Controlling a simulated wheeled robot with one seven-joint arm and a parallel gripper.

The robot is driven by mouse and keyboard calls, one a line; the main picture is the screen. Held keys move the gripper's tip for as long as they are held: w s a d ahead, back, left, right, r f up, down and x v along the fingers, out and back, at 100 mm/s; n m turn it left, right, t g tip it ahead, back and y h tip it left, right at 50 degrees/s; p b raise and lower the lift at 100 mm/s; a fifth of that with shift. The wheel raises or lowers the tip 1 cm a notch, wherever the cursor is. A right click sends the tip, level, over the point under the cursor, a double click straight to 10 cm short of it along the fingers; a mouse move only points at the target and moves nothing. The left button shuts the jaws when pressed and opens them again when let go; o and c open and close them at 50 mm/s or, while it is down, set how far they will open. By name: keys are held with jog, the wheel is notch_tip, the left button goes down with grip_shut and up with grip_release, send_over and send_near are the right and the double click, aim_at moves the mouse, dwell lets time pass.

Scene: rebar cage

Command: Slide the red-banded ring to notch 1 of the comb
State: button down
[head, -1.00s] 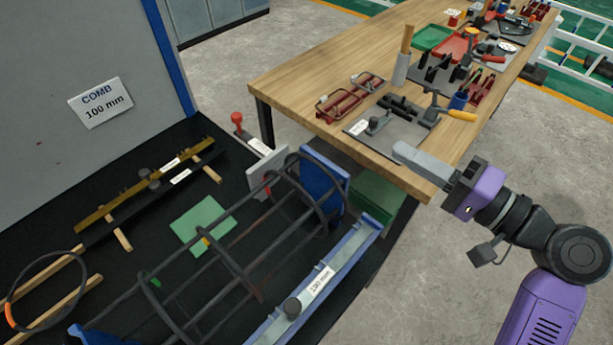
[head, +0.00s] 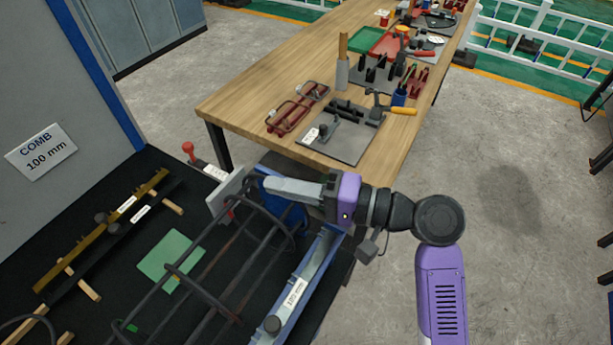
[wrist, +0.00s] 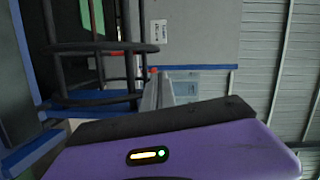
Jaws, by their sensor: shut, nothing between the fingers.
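The rebar cage (head: 215,250) lies on the black bench, with dark rings around its long bars. A small red mark (head: 230,214) shows near its far end; I cannot tell whether it is the red band of a ring. My gripper (head: 268,187) is shut and empty, over the cage's far end and pointing left. In the wrist view its fingers (wrist: 157,92) are beside the cage bars (wrist: 95,48).
A grey plate (head: 232,192) and a red-knobbed clamp (head: 188,148) stand at the cage's far end. The wooden table (head: 235,103) with tools is behind. A brass bar (head: 100,232) and green pad (head: 170,255) lie left. A COMB 100 mm sign (head: 41,150) is on the wall.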

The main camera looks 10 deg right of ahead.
jog(key=shift+s+a+f, duration=0.2)
jog(key=shift+s+a, duration=0.55)
jog(key=shift+s, duration=0.25)
jog(key=shift+s, duration=0.1)
jog(key=s+a, duration=0.1)
jog(key=s+a+p, duration=0.1)
jog(key=s, duration=0.1)
jog(key=shift+s+a, duration=0.25)
jog(key=shift+a, duration=0.15)
